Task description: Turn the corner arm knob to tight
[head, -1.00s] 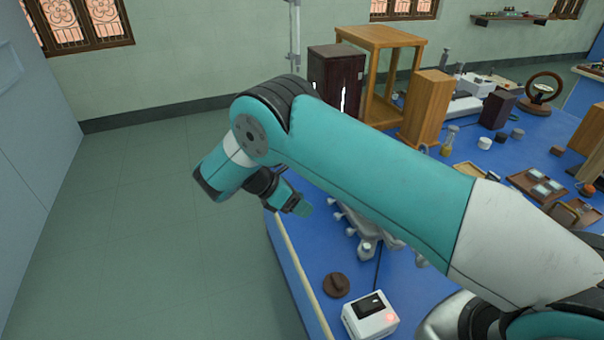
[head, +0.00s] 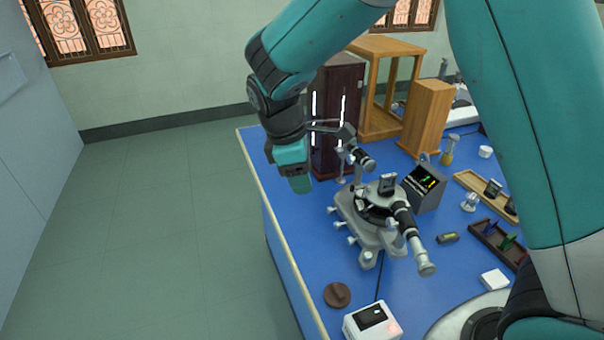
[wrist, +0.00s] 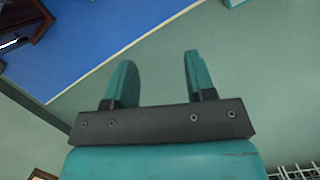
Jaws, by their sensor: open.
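The spectrometer (head: 375,232) stands on the blue bench, with a dark, grey-ended telescope tube (head: 412,240) towards the front. Several small grey knobs stick out from its left side, one of them here (head: 340,225). I cannot tell which is the corner arm knob or how tight it is. My gripper (head: 300,185) points down above the bench's left part, left of the spectrometer and apart from it. In the wrist view my gripper (wrist: 156,80) is open, with nothing between its two teal fingers.
A dark wooden cabinet (head: 336,110) stands behind my gripper. A grey box with a lit screen (head: 425,187) is right of the spectrometer. A brown round piece (head: 337,295) and a white box (head: 371,322) lie at the front. The floor left of the bench (head: 262,215) is clear.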

